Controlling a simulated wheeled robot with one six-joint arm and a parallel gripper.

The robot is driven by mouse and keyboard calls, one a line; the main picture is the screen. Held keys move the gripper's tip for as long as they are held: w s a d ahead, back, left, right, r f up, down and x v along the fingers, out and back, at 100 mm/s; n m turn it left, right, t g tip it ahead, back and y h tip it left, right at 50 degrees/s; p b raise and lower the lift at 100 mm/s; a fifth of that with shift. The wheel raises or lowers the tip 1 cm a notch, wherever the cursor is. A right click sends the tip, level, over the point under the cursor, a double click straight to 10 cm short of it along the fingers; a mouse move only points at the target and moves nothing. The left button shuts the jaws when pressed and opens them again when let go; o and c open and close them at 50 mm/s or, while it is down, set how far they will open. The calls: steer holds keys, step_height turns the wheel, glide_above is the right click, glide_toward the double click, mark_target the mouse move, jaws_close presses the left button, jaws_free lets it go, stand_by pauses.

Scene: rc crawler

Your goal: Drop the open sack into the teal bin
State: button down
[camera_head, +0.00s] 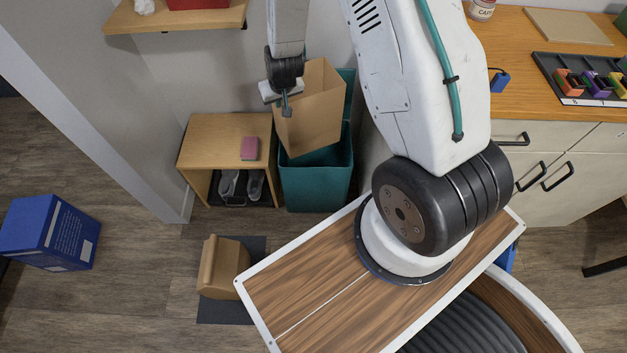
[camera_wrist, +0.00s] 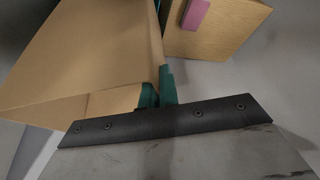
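The open sack (camera_head: 312,110) is a tan paper bag, held tilted in the air; its wide wall fills the left of the wrist view (camera_wrist: 85,55). My gripper (camera_head: 286,103) is at the sack's upper left edge. In the wrist view its teal fingertips (camera_wrist: 158,90) are close together with the sack's edge between them. The teal bin (camera_head: 315,188) stands on the floor against the wall, below the sack. The sack's lower end overlaps the bin's opening in the head view and hides part of it. A teal panel shows upright behind the sack.
A wooden bench (camera_head: 215,140) with a pink-and-green sponge (camera_head: 250,148) stands left of the bin, shoes beneath. A second, closed brown bag (camera_head: 222,266) sits on a dark floor mat. A blue box (camera_head: 48,232) is far left. A counter with cabinets (camera_head: 560,180) is at right.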

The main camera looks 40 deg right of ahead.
steer(key=w+d+f+m, duration=0.2)
steer(key=w+d+f, duration=0.1)
steer(key=d+f, duration=0.15)
steer(key=shift+h, duration=0.4)
steer(key=shift+s+d+f, duration=0.15)
steer(key=shift+f, duration=2.95)
steer(key=shift+s+d+f, duration=0.1)
steer(key=shift+s+f, duration=0.05)
steer(key=shift+f, duration=2.95)
steer(key=c, duration=1.6)
jaws_free()
steer(key=v, duration=0.7)
steer(key=shift+s+r, duration=0.1)
steer(key=shift+r, duration=0.3)
